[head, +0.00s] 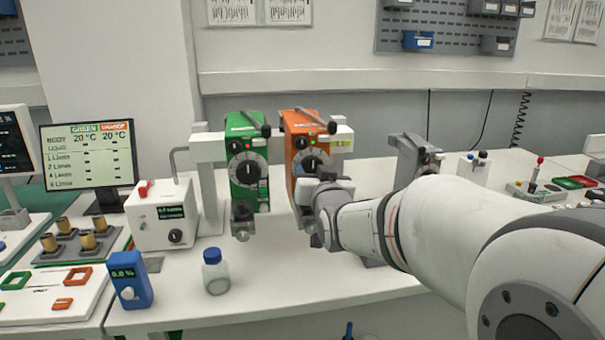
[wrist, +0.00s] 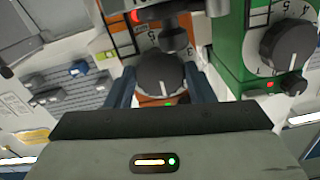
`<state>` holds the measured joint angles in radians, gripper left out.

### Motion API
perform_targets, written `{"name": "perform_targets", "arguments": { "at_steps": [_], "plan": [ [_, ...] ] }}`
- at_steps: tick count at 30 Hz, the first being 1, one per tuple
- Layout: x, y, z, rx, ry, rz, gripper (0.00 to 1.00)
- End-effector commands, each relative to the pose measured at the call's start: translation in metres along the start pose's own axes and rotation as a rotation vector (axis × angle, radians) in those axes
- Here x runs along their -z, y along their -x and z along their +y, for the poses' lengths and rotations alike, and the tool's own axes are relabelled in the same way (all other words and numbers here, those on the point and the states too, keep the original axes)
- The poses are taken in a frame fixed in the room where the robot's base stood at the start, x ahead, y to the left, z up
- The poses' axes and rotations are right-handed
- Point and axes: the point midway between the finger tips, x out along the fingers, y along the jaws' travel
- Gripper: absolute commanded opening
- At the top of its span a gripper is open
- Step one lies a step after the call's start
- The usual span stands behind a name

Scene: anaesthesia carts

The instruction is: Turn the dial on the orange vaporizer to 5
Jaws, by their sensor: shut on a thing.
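The orange vaporizer (head: 299,123) hangs on the rail beside the green vaporizer (head: 242,132). Its dark dial (head: 311,163) sits on a white scale, partly hidden by my gripper in the head view. My gripper (wrist: 161,80) has one finger on each side of the dial, which also shows in the wrist view (wrist: 161,72), and is shut on it. The wrist view is roughly upside down. Parts of the white scale show around the dial, but I cannot tell which number it is set to. The green vaporizer's dial (wrist: 288,46) is close by at the right in the wrist view.
A grey device (head: 412,155) stands right of the orange vaporizer, behind my arm. A white box with a knob (head: 160,215), a blue-capped bottle (head: 215,272) and a blue meter (head: 129,280) stand to the left. The front bench strip near the bottle is clear.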

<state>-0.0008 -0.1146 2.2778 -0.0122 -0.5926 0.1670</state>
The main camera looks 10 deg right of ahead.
Motion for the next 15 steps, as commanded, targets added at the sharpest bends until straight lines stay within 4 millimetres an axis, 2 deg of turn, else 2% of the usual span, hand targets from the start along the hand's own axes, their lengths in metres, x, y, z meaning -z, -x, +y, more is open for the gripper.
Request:
{"name": "perform_targets", "arguments": {
  "at_steps": [8,15],
  "plan": [
    [-0.0013,0.0,0.0004,-0.001,0.021,0.0,0.26],
    [-0.004,-0.0001,0.0009,-0.005,0.13,0.003,0.26]
  ]
}}
